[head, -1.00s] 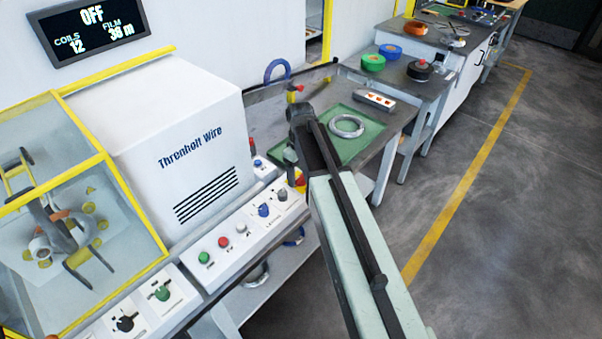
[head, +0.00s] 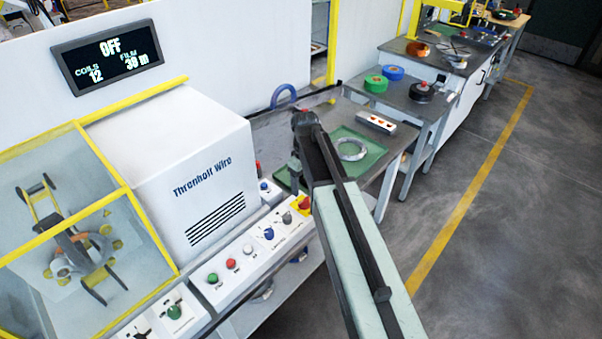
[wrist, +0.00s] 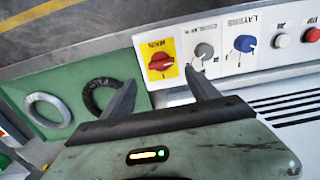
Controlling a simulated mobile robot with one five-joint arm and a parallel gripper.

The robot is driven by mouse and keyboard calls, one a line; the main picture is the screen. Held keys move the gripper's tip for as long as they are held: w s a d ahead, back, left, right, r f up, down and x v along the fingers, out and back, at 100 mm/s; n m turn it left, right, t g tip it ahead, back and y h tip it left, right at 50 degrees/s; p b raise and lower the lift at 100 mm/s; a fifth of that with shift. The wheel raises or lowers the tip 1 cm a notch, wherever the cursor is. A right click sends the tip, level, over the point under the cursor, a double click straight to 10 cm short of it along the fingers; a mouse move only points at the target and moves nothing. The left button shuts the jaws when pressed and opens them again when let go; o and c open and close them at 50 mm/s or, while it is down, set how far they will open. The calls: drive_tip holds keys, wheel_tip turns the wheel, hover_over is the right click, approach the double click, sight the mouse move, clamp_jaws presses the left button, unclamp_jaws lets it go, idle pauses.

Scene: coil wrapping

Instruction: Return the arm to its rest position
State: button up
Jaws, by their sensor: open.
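My arm reaches up from the bottom of the head view, with its pale green link and black rail. My gripper (wrist: 160,88) shows in the wrist view with two dark fingers spread apart and nothing between them. Beyond the fingertips are the red main switch on its yellow plate (wrist: 160,62) and a grey knob (wrist: 203,52) on the control panel. In the head view the arm's far end hides the gripper's fingers and part of the green mat.
A green mat (head: 371,165) holds a light coil ring (head: 351,150); a dark ring (wrist: 100,97) also shows in the wrist view. The white wrapping machine (head: 170,150) and its panel (head: 240,262) stand left. A display (head: 108,57) reads OFF. Floor at right is clear.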

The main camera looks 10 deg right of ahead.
drive_tip(key=s+m, duration=0.7)
drive_tip(key=s, duration=0.8)
drive_tip(key=shift+d, duration=0.2)
